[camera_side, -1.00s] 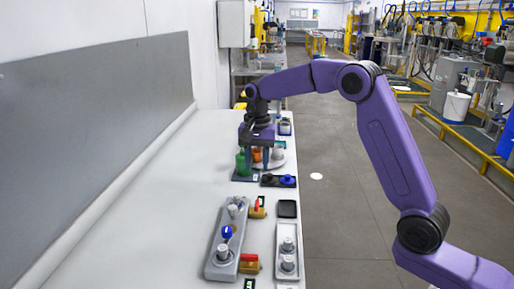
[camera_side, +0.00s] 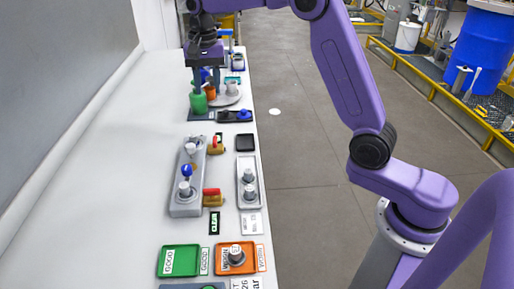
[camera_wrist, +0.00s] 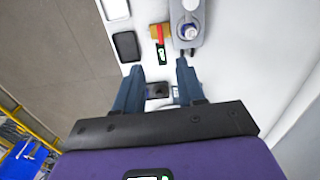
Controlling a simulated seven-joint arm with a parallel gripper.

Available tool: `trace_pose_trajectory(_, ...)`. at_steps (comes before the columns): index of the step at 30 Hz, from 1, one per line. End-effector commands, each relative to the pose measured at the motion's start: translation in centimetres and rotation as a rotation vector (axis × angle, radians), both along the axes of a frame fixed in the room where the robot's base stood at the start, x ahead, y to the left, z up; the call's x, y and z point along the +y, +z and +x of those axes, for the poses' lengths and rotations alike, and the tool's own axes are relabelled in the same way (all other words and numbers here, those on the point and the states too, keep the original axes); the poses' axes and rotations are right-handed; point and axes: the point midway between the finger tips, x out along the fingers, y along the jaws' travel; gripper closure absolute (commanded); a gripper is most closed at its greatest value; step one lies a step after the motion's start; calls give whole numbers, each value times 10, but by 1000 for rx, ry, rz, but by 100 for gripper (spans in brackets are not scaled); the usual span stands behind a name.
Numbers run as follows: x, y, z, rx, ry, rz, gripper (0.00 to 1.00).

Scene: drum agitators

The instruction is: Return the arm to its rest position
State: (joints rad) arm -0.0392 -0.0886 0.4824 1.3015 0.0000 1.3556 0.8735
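My purple arm reaches over the far part of the white bench. In the side view my gripper (camera_side: 205,84) points down above a green bottle (camera_side: 198,104) and an orange cup (camera_side: 210,93). In the wrist view its two blue fingers stand well apart, and my gripper (camera_wrist: 160,66) holds nothing. A small dark block (camera_wrist: 158,91) shows between the fingers, seemingly below them. Its exact height under the gripper I cannot tell.
A grey fixture (camera_side: 187,205) with knobs and a pale tray (camera_side: 249,208) with two metal pieces lie mid-bench. A green tray (camera_side: 180,261) and an orange tray (camera_side: 236,271) lie in front. The bench's left strip is clear. A grey wall panel (camera_side: 60,80) borders the bench.

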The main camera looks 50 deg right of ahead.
Motion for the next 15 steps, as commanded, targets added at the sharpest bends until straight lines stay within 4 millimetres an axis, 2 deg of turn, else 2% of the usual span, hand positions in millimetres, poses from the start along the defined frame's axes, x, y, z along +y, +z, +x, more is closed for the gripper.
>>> trace_pose_trajectory(8, 37, 1, -52, -6, 317, 1, 61)
trace_pose_trajectory(15, 57, -3, -113, -11, 617, 1, 61)
